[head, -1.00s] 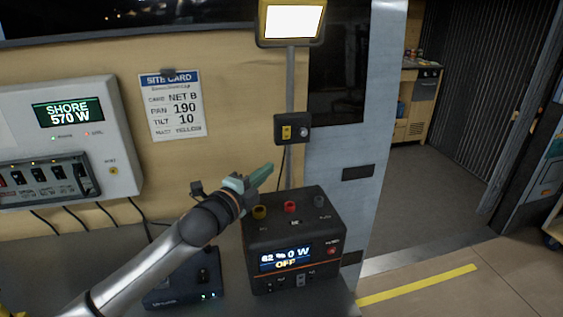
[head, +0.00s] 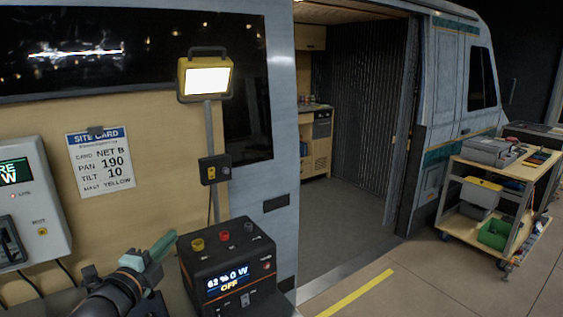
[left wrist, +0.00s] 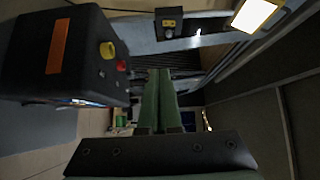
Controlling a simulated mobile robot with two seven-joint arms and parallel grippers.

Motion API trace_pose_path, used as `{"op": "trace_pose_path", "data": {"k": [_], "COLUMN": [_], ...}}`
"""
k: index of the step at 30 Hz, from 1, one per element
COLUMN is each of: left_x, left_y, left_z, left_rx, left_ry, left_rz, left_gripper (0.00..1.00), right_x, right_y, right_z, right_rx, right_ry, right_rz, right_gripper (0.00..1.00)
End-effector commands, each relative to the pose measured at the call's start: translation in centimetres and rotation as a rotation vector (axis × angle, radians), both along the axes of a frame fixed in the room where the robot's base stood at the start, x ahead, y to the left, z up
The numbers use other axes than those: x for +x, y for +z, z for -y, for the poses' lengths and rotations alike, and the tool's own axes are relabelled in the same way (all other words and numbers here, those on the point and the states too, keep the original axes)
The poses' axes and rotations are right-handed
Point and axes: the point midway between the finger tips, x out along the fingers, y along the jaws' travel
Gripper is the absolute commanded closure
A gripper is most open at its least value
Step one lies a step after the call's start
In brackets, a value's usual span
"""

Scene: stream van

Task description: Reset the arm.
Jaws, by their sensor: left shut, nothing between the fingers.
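My left gripper (head: 160,246) shows at the lower left of the head view, with its green fingers together and pointing up and to the right. It is shut and empty, just left of the black power box (head: 228,262), whose screen reads "62 % 0 W OFF". In the left wrist view the green fingers (left wrist: 160,72) lie side by side. The power box (left wrist: 62,50) is at the left there, apart from the fingers. My right gripper is not in view.
A lit work lamp (head: 207,80) stands on a pole with a small switch box (head: 214,169). A wall panel (head: 34,215) and a site card (head: 100,165) are at the left. The van doorway floor (head: 340,215) is clear. A loaded cart (head: 540,172) stands at the right.

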Motion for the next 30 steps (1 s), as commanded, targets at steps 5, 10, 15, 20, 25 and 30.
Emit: {"op": "trace_pose_path", "data": {"k": [5, 10, 15, 20, 25, 30], "left_x": [-2.6, -6.6, -13.3, -21.1, -28.3, -31.9], "left_y": [-7.6, -15.2, -23.8, -30.6, -35.0, -36.7], "left_z": [2.0, 3.7, 5.5, 6.7, 7.3, 7.4], "left_rx": [-0.208, -0.447, -0.750, -1.034, -1.256, -1.358], "left_ry": [-0.007, 0.023, 0.121, 0.278, 0.453, 0.550], "left_rz": [-0.155, -0.323, -0.530, -0.705, -0.823, -0.867], "left_gripper": [1.00, 1.00, 1.00, 1.00, 1.00, 1.00], "right_x": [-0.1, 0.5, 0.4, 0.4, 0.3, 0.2], "right_y": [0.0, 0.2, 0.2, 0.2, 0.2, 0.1], "right_z": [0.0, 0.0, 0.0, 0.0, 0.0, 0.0], "right_rx": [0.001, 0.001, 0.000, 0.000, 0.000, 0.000], "right_ry": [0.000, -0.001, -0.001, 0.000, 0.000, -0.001], "right_rz": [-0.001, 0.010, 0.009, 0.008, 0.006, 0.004], "right_gripper": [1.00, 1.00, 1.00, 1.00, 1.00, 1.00]}}
